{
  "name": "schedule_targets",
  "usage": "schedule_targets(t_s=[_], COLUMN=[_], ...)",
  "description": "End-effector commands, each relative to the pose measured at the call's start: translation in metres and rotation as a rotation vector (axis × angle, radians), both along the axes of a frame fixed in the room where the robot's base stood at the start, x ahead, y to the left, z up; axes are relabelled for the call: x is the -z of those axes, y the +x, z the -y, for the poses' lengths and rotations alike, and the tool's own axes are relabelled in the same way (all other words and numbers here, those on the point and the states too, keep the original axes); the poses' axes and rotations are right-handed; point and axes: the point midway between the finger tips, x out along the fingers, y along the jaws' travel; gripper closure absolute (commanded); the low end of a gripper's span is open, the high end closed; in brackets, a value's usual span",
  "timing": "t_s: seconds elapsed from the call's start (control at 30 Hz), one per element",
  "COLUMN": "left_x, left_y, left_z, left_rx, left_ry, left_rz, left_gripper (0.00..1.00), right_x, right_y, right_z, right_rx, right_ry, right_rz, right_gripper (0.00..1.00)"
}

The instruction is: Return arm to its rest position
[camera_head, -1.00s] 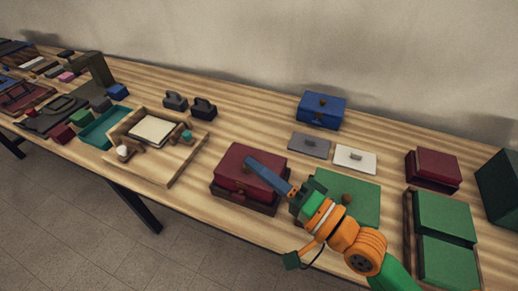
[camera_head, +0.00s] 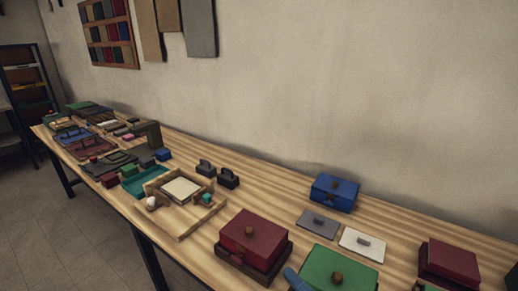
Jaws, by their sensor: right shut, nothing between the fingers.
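Only the blue tip of my right gripper (camera_head: 296,279) shows, at the bottom edge of the head view. It is shut and empty. It sits in front of the left side of a green covered box (camera_head: 338,268) with a brown knob. A dark red covered box (camera_head: 254,238) in a dark tray stands to its left, apart from it in the picture. The rest of my right arm is below the frame. My left gripper is not in view.
The long wooden table (camera_head: 290,190) holds a blue box (camera_head: 333,192), a grey plate (camera_head: 318,221), a white plate (camera_head: 362,243) and another red box (camera_head: 449,262). A wooden tray (camera_head: 181,227) lies left. Bare wood shows along the back edge.

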Motion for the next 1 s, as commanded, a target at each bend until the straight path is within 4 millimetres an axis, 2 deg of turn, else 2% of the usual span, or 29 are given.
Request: schedule_targets(t_s=[0.37, 0.53, 0.67, 0.77, 0.93, 1.0], left_x=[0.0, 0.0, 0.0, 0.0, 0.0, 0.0], left_y=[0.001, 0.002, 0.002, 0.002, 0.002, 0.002], left_z=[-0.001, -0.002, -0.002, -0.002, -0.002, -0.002], left_rx=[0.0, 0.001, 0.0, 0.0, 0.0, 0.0], left_ry=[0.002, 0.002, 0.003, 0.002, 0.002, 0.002], left_rz=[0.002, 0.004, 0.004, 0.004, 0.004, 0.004], left_gripper=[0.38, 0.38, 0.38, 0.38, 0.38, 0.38], right_x=[0.077, 0.13, 0.172, 0.2, 0.237, 0.262], right_y=[-0.005, -0.018, -0.04, -0.064, -0.123, -0.122], right_z=[0.007, 0.025, 0.047, 0.067, 0.103, 0.104], right_rx=[0.017, -0.016, -0.084, -0.166, -0.384, -0.414], right_ry=[-0.473, -0.788, -1.048, -1.233, -1.493, -1.509], right_rz=[-0.073, -0.158, -0.262, -0.361, -0.573, -0.595], right_gripper=[1.0, 1.0, 1.0, 1.0, 1.0, 1.0])
